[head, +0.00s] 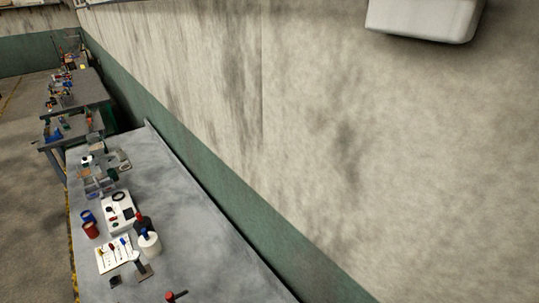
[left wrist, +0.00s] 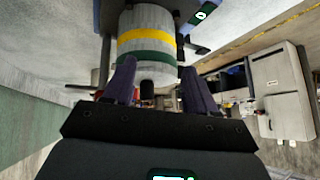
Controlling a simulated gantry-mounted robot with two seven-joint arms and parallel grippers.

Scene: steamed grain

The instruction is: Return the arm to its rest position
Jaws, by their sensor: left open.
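My left gripper (left wrist: 158,66) shows in the left wrist view, its two dark fingers spread apart. I see nothing gripped between them. A pale cylinder with a yellow and a green band is in view beyond the fingertips; I cannot tell its distance or whether it is part of my own body. Neither arm shows in the head view, and my right gripper is in neither view.
In the head view a long grey table (head: 190,235) runs along the wall, with several small items on its left side and bare surface on its right. A white box (head: 425,18) hangs on the wall. A pale cabinet (left wrist: 281,92) stands right in the wrist view.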

